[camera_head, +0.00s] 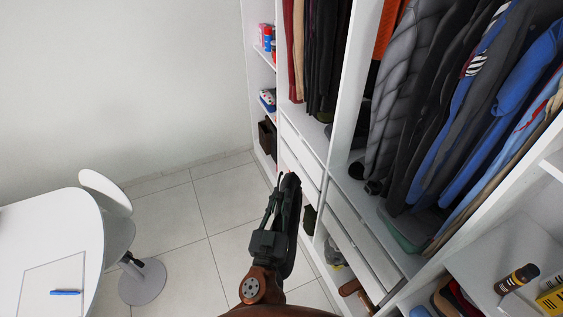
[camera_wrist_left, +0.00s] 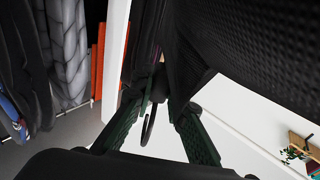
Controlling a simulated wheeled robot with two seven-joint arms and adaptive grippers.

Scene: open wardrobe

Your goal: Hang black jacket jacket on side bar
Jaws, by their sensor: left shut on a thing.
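My left gripper (camera_head: 277,196) is in front of the wardrobe drawers in the head view. In the left wrist view its two green fingers (camera_wrist_left: 158,108) are closed around a dark hanger piece, with a thin curved hook (camera_wrist_left: 149,127) between them. The black jacket (camera_wrist_left: 245,45) fills the upper right of that view, close to the fingers. In the head view the jacket (camera_head: 292,215) shows as a narrow dark strip along the gripper's right side. My right gripper is not in view.
Several jackets (camera_head: 405,110) hang in the right wardrobe section, and red and dark garments (camera_head: 315,50) hang in the left one. White upright panels (camera_head: 352,85) divide them. A white table (camera_head: 50,240) and chair (camera_head: 110,205) stand at left. The tiled floor (camera_head: 185,225) between is clear.

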